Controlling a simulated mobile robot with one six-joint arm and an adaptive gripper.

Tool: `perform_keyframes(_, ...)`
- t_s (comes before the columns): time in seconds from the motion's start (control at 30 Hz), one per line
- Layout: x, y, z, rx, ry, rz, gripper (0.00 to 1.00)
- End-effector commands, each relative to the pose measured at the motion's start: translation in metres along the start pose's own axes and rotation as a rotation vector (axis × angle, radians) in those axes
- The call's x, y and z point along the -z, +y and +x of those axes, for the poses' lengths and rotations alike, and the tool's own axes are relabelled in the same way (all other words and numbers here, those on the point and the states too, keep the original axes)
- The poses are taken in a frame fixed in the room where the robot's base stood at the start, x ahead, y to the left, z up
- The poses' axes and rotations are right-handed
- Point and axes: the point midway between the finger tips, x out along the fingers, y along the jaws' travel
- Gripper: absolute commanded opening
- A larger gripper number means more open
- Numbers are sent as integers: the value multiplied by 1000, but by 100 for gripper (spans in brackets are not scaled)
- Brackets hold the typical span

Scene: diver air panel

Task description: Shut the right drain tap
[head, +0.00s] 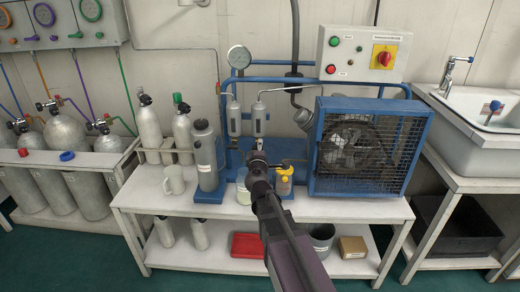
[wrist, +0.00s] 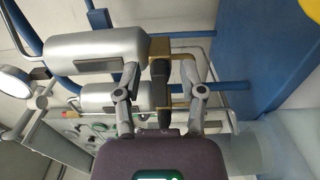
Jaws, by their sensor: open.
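Two small grey separator cylinders hang side by side on the compressor, the left one (head: 234,117) and the right one (head: 258,119). In the wrist view the scene is turned sideways: the right cylinder (wrist: 95,53) is the upper, nearer one and the left cylinder (wrist: 112,96) lies below it. The right drain tap (wrist: 160,50) shows as a brass fitting at the right cylinder's end, with a dark lever (wrist: 160,72). My gripper (wrist: 159,74) is open, with its fingers on either side of this lever; contact cannot be told. In the head view my gripper (head: 258,160) hides the tap.
The blue caged fan (head: 368,148) stands close to the right. Blue pipes run behind the cylinders.

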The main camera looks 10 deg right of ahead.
Motion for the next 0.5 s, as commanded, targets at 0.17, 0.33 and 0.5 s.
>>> perform_keyframes(0.17, 0, 0, -2, 0, 0, -1, 52)
perform_keyframes(0.33, 0, 0, -11, 0, 0, -1, 52)
perform_keyframes(0.5, -1, 0, -30, 0, 0, 0, 52)
